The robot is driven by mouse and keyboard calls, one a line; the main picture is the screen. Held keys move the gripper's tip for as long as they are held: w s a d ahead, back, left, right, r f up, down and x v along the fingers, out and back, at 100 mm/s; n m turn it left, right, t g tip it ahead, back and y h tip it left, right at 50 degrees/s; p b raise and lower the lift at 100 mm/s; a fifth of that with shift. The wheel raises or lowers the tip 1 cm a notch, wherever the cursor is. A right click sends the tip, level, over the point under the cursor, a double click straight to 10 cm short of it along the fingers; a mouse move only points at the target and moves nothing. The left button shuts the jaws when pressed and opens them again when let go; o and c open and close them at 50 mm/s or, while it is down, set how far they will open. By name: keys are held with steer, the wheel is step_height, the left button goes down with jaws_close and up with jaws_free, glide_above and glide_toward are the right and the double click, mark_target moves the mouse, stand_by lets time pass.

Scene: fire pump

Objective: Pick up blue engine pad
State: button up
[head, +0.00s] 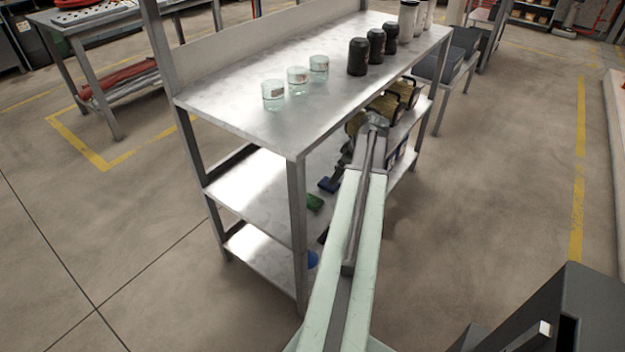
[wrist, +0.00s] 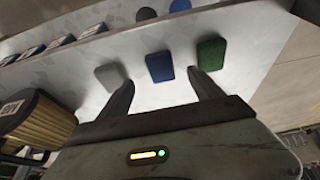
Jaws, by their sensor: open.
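The blue engine pad (wrist: 159,66) lies flat on the middle shelf, between a grey pad (wrist: 110,76) and a green pad (wrist: 210,52). In the head view the blue pad (head: 327,184) shows partly, beside the green pad (head: 314,202). My gripper (wrist: 160,79) is open and empty. In the wrist view its fingertips lie to either side of the blue pad, the right one near the green pad and the left one near the grey pad. I cannot tell the height left between fingertips and shelf. In the head view my arm hides much of this area.
The metal shelf unit's top (head: 225,105) hangs over the pads and carries glass jars (head: 298,80) and black containers (head: 358,56). A corner post (head: 298,235) stands near my arm. A yellow ribbed filter (wrist: 35,122) is at the wrist view's left. The middle shelf's left part is clear.

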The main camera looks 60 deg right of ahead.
mark_target(327, 181)
steer(key=b+x, duration=0.2)
steer(key=x, duration=0.1)
steer(key=shift+w+b, duration=0.35)
steer(key=shift+b, duration=0.05)
steer(key=shift+r, duration=0.15)
steer(key=b+x, duration=0.4)
steer(key=x, duration=0.1)
steer(key=shift+d+b, duration=0.1)
steer(key=shift+b, duration=0.3)
steer(key=c, duration=1.6)
steer(key=shift+o, duration=0.2)
steer(key=shift+r+p, duration=0.55)
steer(key=shift+p, duration=0.2)
step_height(327, 181, up, 3)
steer(key=p, duration=0.3)
steer(key=shift+r, duration=0.15)
steer(key=s+d, duration=1.1)
steer(key=shift+s+d+r+p, duration=0.2)
steer(key=shift+r+p, duration=0.1)
steer(key=shift+p, duration=0.15)
